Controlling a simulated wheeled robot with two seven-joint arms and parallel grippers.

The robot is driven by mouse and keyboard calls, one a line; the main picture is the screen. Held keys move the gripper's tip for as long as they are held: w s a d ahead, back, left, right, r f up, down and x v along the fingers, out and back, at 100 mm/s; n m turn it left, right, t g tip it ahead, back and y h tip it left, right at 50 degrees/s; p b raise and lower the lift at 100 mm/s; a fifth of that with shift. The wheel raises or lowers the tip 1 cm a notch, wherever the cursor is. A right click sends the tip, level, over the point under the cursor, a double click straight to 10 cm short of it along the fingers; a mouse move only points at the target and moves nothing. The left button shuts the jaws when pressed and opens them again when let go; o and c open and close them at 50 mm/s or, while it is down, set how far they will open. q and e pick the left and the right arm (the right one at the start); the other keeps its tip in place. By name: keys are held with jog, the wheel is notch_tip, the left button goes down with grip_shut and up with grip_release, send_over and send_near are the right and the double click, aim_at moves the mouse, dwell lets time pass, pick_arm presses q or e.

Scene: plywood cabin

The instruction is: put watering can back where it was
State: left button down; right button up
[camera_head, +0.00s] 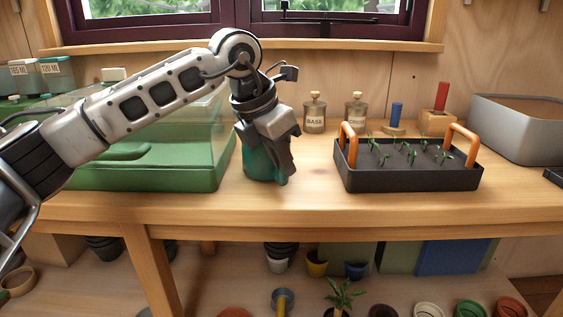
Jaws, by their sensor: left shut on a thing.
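A teal object, which looks like the watering can (258,168), stands at the middle of the wooden bench. My left gripper (279,160) is in front of it and shut on it, with the fingers pointing down. The gripper hides most of the can, so its handle and spout cannot be made out. Its bottom appears to be at the bench top, but I cannot tell whether it touches. My right gripper is not in view.
A green tray with a clear cover (150,178) stands close on the left. A black seedling tray (410,178) with orange handles is to the right. Glass bottles (315,115) stand behind. Bench top is clear between can and seedling tray. Pots sit below.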

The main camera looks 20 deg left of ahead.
pick_arm(q)
jog(key=shift+f, duration=0.15)
jog(key=c, duration=1.4)
grip_release()
jog(key=shift+f, duration=0.1)
jog(key=shift+o, duration=0.2)
